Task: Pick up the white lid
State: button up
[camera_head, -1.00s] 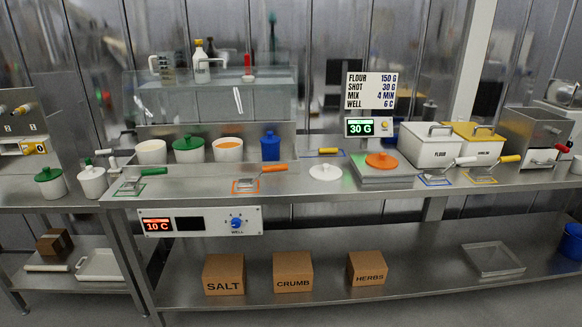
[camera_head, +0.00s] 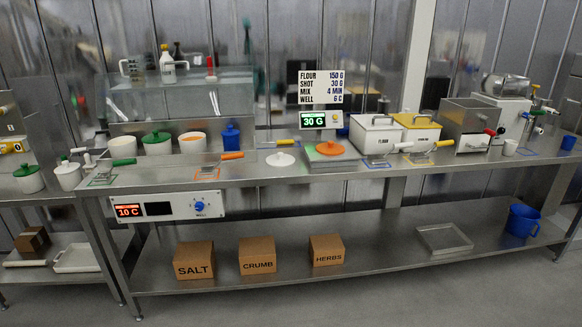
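A round white lid with a small knob (camera_head: 281,159) lies on the steel counter (camera_head: 252,172), left of the scale. An orange lid (camera_head: 330,148) sits on the scale (camera_head: 333,162) just to its right. A second white-lidded pot (camera_head: 67,175) stands at the far left. My gripper is not in view.
Left of the white lid are a tool with an orange handle (camera_head: 231,156) and a blue container (camera_head: 231,136). A white flour bin (camera_head: 376,135) stands right of the scale. Labelled boxes (camera_head: 257,256) and a clear tray (camera_head: 444,239) are on the lower shelf. The counter front by the lid is clear.

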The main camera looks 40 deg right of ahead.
aim_at(281, 159)
jog(key=z, duration=0.25)
jog(key=k, duration=0.35)
jog(key=u, duration=1)
jog(key=i, duration=1.8)
jog(key=z, duration=0.75)
